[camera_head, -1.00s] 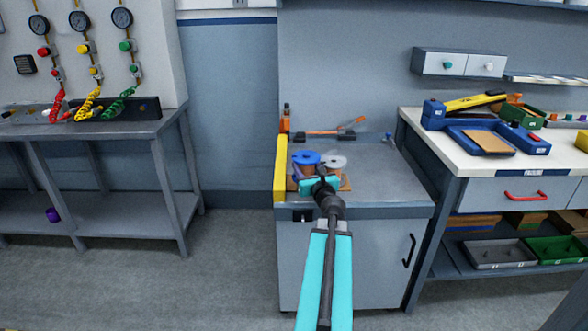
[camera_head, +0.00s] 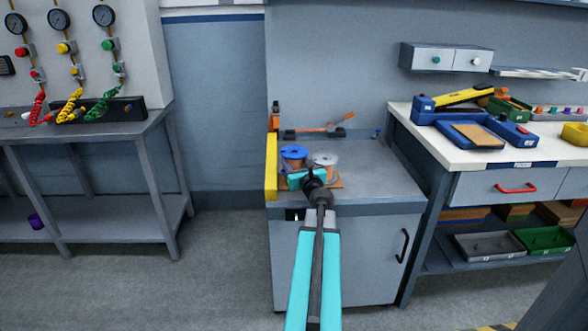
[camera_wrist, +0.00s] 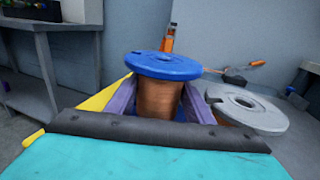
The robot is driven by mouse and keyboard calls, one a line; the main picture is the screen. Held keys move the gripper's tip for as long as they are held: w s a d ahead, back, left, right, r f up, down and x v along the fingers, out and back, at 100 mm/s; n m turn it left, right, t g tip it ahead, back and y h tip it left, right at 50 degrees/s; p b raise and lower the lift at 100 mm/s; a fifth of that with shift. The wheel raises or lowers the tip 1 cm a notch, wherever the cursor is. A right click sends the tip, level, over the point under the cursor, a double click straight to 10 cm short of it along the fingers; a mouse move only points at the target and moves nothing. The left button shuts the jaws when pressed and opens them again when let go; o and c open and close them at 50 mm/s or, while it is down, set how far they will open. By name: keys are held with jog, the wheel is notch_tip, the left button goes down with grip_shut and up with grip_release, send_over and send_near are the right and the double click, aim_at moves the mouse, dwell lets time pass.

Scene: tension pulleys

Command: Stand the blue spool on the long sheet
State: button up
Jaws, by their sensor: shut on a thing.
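The blue spool (camera_head: 293,152) has blue flanges and a copper-coloured winding. It is upright at the left of the grey cabinet top. In the wrist view the blue spool (camera_wrist: 160,90) stands between the purple fingers of my gripper (camera_wrist: 160,105), which is shut on it. My gripper (camera_head: 296,176) also shows in the head view, where the cyan wrist partly hides the spool's lower part. I cannot tell whether the spool's base touches what is below.
A grey-white spool (camera_head: 325,159) stands close on the right, also in the wrist view (camera_wrist: 250,108). A yellow edge strip (camera_head: 271,168) bounds the left side. The cabinet top's right part is clear.

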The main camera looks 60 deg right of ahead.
aim_at(294, 168)
notch_tip(294, 168, down, 2)
jog(key=shift+f+b, duration=0.15)
jog(key=shift+b, duration=0.7)
jog(key=shift+f, duration=0.25)
jog(key=shift+w+a, duration=0.1)
jog(key=shift+f+b, duration=0.15)
jog(key=shift+b, duration=0.2)
jog(key=o, duration=1.6)
